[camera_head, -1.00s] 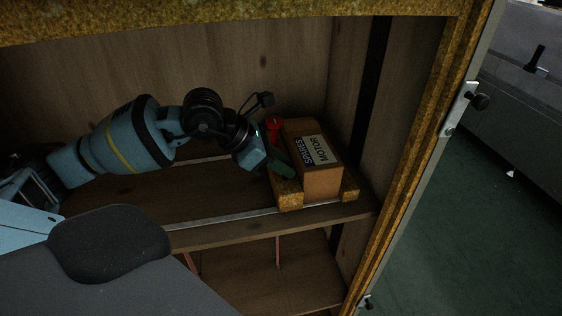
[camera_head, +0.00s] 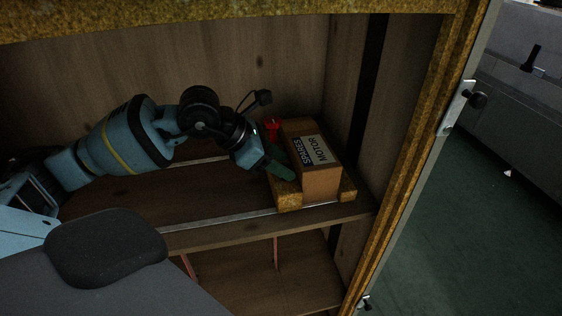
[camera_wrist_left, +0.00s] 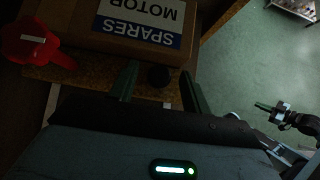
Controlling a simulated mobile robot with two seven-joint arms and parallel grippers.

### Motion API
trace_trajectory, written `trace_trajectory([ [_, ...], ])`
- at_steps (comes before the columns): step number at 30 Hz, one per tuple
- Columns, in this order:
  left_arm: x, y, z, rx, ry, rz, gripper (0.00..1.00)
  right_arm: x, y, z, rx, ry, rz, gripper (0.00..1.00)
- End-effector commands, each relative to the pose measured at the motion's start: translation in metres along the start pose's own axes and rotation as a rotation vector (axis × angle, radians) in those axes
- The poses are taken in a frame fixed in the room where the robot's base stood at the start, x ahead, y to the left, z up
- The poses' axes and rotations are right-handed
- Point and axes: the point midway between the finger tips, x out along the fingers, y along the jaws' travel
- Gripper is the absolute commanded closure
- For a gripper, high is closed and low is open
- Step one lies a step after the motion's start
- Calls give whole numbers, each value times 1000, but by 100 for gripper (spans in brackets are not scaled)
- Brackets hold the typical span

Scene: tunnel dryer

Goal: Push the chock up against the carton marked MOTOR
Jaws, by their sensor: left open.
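The brown carton (camera_head: 320,183) with SPARES and MOTOR labels stands upright on a yellow-brown board (camera_head: 289,201) at the shelf's right end. It also shows in the left wrist view (camera_wrist_left: 110,40), label upside down. A red piece (camera_head: 271,127) with a white label sits just left of the carton's far end, also at upper left in the wrist view (camera_wrist_left: 32,43). A small dark round piece (camera_wrist_left: 158,76) lies between my fingertips near the carton's side. I cannot tell which piece is the chock. My left gripper (camera_head: 281,171) is open beside the carton, its green fingers spread.
The shelf (camera_head: 200,205) left of the board is clear, with metal strips along it. The cabinet's right wall stands close behind the carton. My right gripper (camera_wrist_left: 266,107) shows small over the green floor in the wrist view; its jaws are unclear.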

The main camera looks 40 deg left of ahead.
Motion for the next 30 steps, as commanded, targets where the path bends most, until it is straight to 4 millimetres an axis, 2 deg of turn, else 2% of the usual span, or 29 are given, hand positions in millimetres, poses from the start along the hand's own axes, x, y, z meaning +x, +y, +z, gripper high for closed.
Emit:
trace_trajectory([
  [10,-47,0,-1,2,4,3,52,3,0,8,2,-13,-1,100],
  [15,-62,1,-2,1,4,2,52,6,0,7,1,-9,-1,100],
  [21,-72,0,0,1,1,0,52,8,1,2,0,0,0,100],
  [30,-73,-1,1,2,0,0,52,8,0,4,1,-3,-1,100],
])
